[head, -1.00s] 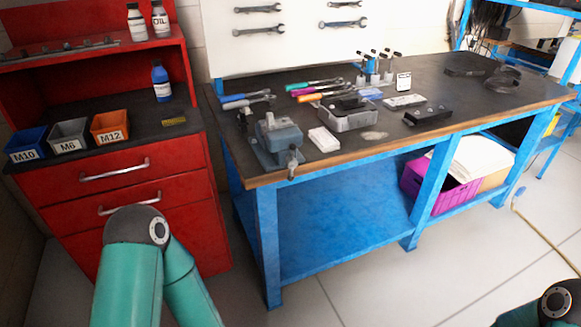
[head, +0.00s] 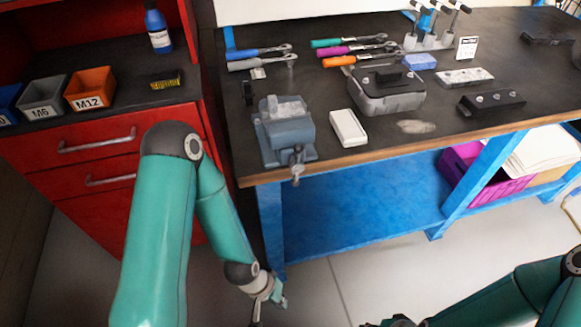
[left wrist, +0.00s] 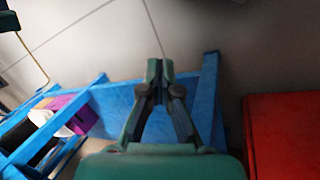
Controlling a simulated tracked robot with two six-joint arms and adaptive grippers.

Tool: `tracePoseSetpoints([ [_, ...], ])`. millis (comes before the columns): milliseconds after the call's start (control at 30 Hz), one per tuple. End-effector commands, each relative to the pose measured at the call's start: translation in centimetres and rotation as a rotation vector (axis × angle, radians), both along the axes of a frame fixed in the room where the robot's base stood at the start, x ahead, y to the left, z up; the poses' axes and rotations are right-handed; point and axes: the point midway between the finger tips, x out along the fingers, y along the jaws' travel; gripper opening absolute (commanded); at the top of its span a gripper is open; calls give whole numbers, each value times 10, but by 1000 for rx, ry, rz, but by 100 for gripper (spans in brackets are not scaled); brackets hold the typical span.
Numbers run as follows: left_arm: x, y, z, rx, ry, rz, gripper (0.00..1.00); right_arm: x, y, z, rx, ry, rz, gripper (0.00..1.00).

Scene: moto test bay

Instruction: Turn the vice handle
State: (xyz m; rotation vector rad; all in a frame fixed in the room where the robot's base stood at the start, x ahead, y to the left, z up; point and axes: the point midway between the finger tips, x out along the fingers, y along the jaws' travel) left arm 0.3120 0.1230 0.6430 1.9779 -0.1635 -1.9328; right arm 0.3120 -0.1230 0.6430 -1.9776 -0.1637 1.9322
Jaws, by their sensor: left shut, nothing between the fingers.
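The blue-grey vice (head: 286,132) stands at the front left corner of the workbench. Its grey handle (head: 297,166) hangs at the front, over the bench edge. My left gripper (head: 262,302) is low in the head view, below and in front of the vice and apart from it. It is partly cut off by the bottom edge. In the left wrist view its fingers (left wrist: 159,68) are shut with nothing between them, above the floor. The vice is not visible in that view.
A red cabinet (head: 75,165) with bins stands close on the left. Floor in front is clear.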

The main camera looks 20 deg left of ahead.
Motion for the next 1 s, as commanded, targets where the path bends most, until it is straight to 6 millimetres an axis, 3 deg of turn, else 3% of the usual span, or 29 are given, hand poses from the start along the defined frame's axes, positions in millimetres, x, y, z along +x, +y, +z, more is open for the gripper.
tracePoseSetpoints([
  [200, 0, 0, 0, 0, 1, 0, 0, 0, 0, 0, 0, 1, 0, 42],
  [300, 0, 1, 2, 1, 2, 8, 0, 0, 0, 1, 0, 1, 0, 55],
  [467, 12, 21, 29, 17, 41, 164, 0, 0, 0, 16, 0, 1, 0, 55],
  [567, 25, 45, 67, 21, 102, 405, 0, 0, 0, 34, 0, 1, 0, 55],
  [733, 48, 85, 166, -74, 258, 996, 0, 0, 0, 74, 0, 0, 0, 55],
  [900, 71, 108, 273, -324, 424, 1537, 0, 0, 0, 108, 0, 0, 0, 55],
  [1000, 83, 115, 325, -491, 508, 1742, 0, 0, 0, 121, 0, 0, 0, 55],
])
